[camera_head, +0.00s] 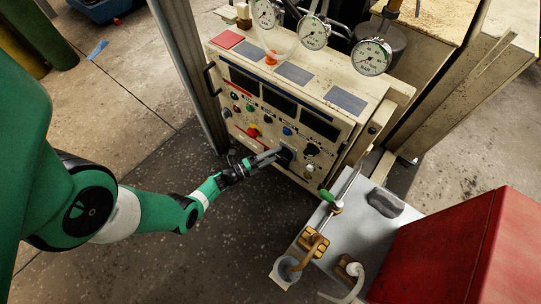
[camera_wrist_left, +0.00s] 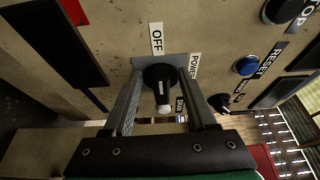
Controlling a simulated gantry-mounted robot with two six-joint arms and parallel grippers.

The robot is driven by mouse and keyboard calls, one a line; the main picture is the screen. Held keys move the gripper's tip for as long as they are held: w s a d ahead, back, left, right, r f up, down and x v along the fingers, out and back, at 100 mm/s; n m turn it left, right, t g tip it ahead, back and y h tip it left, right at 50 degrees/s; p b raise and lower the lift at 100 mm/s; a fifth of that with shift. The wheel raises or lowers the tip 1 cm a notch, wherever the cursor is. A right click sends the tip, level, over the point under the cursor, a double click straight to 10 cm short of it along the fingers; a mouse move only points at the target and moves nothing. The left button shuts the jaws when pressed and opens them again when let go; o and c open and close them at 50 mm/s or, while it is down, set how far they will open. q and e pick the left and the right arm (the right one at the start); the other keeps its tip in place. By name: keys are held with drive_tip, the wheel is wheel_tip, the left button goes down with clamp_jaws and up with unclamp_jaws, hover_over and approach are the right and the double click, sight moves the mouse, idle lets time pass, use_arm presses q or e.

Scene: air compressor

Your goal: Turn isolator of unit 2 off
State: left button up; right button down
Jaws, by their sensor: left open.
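A black rotary switch (camera_wrist_left: 160,78) on a grey square plate sits on the cream control panel (camera_head: 247,75). Its handle has a white tip pointing away from the OFF label (camera_wrist_left: 156,38), toward the picture's bottom. A POWER label (camera_wrist_left: 194,65) is to its right. My left gripper (camera_head: 272,157) is at the panel's lower right part. In the left wrist view its two fingers stand open on either side of the switch; whether they touch it I cannot tell. No unit number can be read. My right gripper is not in view.
A blue reset button (camera_wrist_left: 246,66) and a smaller black knob (camera_wrist_left: 219,102) are to the switch's right in the wrist view. Round gauges (camera_head: 314,32) stand above the panel. A grey bench with a green-handled valve (camera_head: 327,195) and a red box (camera_head: 455,250) are at lower right.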

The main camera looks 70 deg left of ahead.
use_arm(q)
drive_tip(key=p+v, duration=0.2)
drive_tip(key=v, duration=0.9)
drive_tip(key=shift+s, duration=0.3)
